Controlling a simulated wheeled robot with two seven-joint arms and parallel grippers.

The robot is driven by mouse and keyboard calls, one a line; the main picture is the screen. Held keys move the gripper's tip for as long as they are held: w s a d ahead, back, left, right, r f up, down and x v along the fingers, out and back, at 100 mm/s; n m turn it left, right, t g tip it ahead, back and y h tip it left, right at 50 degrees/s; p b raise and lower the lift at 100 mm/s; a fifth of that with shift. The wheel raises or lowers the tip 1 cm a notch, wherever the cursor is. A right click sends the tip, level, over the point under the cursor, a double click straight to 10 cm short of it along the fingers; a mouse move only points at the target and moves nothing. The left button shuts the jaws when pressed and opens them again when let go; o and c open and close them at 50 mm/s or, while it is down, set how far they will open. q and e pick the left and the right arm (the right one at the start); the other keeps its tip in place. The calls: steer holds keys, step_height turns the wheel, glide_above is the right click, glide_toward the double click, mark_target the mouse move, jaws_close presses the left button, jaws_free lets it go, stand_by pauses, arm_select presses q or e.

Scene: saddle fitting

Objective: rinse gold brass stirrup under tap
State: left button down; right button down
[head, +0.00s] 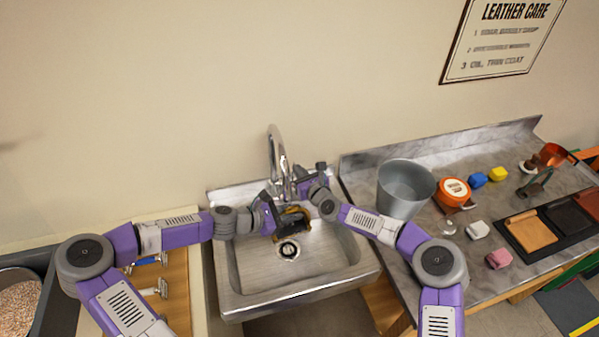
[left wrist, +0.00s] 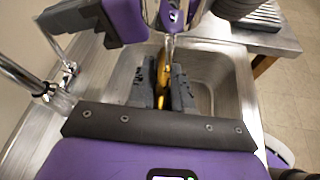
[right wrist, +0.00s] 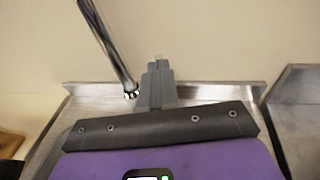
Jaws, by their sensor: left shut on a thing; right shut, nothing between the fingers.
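The gold brass stirrup (left wrist: 162,75) is clamped between the dark fingers of my left gripper (left wrist: 164,92) and is largely hidden by them. In the head view, my left gripper (head: 290,222) holds it low over the sink basin (head: 245,265), above the drain; a bit of gold shows at the fingers. The chrome tap (head: 274,150) arches over the back of the sink. A pale vertical streak, apparently water, meets the stirrup in the left wrist view. My right gripper (right wrist: 158,82) is shut and empty beside the tap's spout (right wrist: 112,48), at the back of the sink.
A grey bucket (head: 405,190) stands on the counter right of the sink. The front of the basin is clear.

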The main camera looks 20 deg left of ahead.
steer(key=shift+w+a+r, duration=0.4)
steer(key=shift+w+a, duration=0.05)
steer(key=shift+w, duration=0.2)
steer(key=shift+d, duration=0.1)
stand_by(0.3)
steer(key=r+v, duration=0.1)
steer(key=v, duration=0.8)
steer(key=shift+s+d+r, duration=0.15)
steer(key=shift+d+r, duration=0.05)
arm_select(q)
steer(key=s+d, duration=0.1)
steer(key=d, duration=0.7)
steer(key=shift+s+b, duration=0.25)
steer(key=shift+b, duration=0.2)
arm_select(e)
steer(key=shift+f, duration=0.45)
stand_by(0.8)
